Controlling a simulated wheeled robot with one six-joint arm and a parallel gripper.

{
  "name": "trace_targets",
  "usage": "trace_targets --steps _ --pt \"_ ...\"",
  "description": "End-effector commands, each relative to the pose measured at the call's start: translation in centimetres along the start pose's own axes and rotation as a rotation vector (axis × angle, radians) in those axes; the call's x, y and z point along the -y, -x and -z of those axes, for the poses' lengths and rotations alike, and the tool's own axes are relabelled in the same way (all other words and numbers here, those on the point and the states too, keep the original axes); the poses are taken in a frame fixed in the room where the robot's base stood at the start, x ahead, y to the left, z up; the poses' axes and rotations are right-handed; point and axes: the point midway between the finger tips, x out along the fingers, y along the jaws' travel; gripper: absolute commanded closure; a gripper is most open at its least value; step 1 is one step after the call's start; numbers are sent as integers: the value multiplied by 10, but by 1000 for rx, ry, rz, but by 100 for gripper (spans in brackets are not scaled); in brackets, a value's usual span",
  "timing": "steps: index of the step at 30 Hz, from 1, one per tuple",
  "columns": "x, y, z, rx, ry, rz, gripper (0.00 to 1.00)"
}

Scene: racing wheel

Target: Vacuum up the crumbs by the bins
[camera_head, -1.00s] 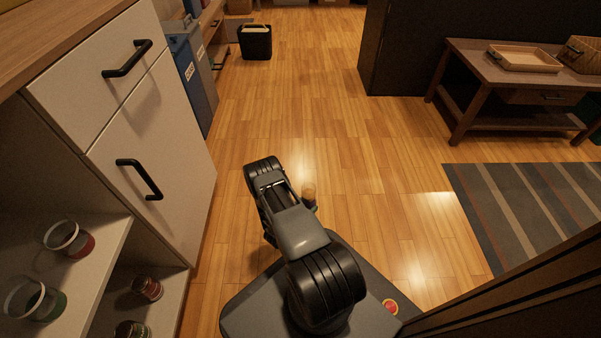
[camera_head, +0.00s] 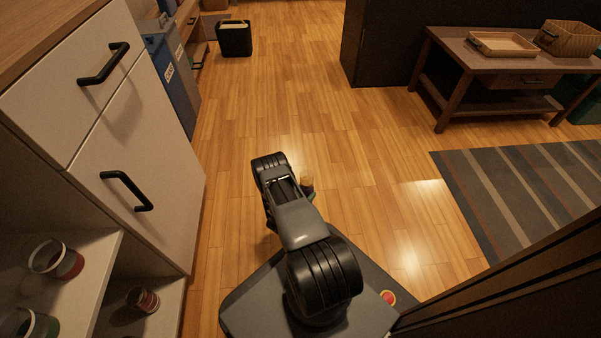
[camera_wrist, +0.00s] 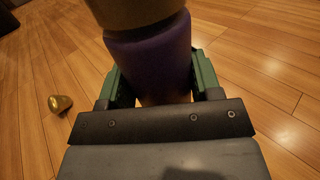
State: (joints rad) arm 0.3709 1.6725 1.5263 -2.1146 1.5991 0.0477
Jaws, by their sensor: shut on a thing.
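In the wrist view, my gripper (camera_wrist: 155,72) has its green fingers shut on a purple cylinder (camera_wrist: 150,55) with a tan-brown end. I cannot tell for sure whether it is a vacuum. In the head view, my folded arm hides most of the gripper, and a small tan end (camera_head: 307,183) shows beside it. A blue bin (camera_head: 170,85) and a grey bin (camera_head: 186,75) stand along the left cabinets, with a black bin (camera_head: 235,40) farther off. I can make out no crumbs on the floor.
A white drawer cabinet (camera_head: 150,150) with black handles is close on the left, cups on its open shelves. A wooden table (camera_head: 445,70) with trays and a striped rug (camera_head: 510,190) are on the right. The wood floor between is clear. A small gold object (camera_wrist: 60,103) lies on the floor.

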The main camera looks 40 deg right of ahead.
Motion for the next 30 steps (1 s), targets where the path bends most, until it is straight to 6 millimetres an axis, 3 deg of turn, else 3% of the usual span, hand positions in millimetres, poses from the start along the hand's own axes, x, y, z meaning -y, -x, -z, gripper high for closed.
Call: trace_targets --steps 4,21,30 --pt "-2 -2 -24 5 -3 -6 65" --pt "-5 3 -78 4 -2 -17 65" --pt "-5 3 -81 3 -2 -18 65"
